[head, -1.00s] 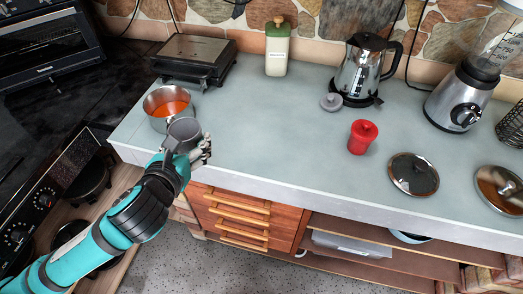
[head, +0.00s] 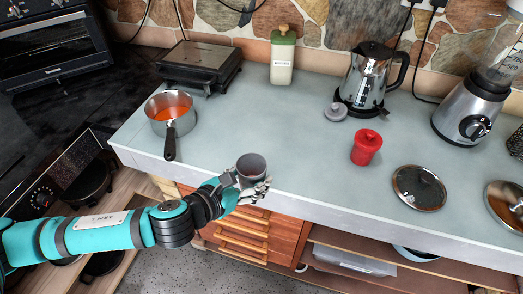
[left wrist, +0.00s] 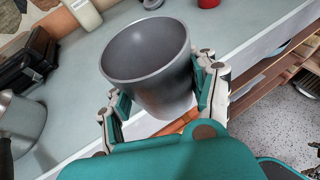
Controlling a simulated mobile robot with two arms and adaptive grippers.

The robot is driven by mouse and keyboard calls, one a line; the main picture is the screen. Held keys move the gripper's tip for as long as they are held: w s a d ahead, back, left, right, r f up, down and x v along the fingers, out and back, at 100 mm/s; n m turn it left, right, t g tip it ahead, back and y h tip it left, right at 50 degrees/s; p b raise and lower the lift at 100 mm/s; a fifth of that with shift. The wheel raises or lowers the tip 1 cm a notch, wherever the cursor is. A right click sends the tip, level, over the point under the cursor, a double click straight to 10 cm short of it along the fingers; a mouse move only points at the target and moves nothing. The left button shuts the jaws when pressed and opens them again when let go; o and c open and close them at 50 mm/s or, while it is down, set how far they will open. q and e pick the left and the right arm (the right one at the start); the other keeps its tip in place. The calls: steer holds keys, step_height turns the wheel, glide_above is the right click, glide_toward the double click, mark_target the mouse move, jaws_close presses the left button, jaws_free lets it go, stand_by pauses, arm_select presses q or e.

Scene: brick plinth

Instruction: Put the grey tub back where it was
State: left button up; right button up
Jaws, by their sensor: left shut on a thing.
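The grey tub (head: 251,165) is held upright at the front edge of the counter in the head view. My left gripper (head: 246,184) is shut on it from the front. In the left wrist view the grey tub (left wrist: 148,60) sits between the two fingers of the left gripper (left wrist: 162,100), and its open top shows an empty inside. I cannot tell whether its base touches the counter (head: 290,140). My right gripper is not in view.
A saucepan (head: 158,113) with orange contents stands to the left, its handle toward the front. The counter middle is clear.

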arm_select(q)
steer(key=p, duration=0.3)
glide_above(261, 152)
steer(key=shift+f, duration=0.75)
step_height(261, 152, down, 3)
steer(key=shift+f, duration=0.3)
steer(key=shift+f, duration=0.1)
steer(key=o, duration=1.4)
steer(key=shift+c, duration=0.2)
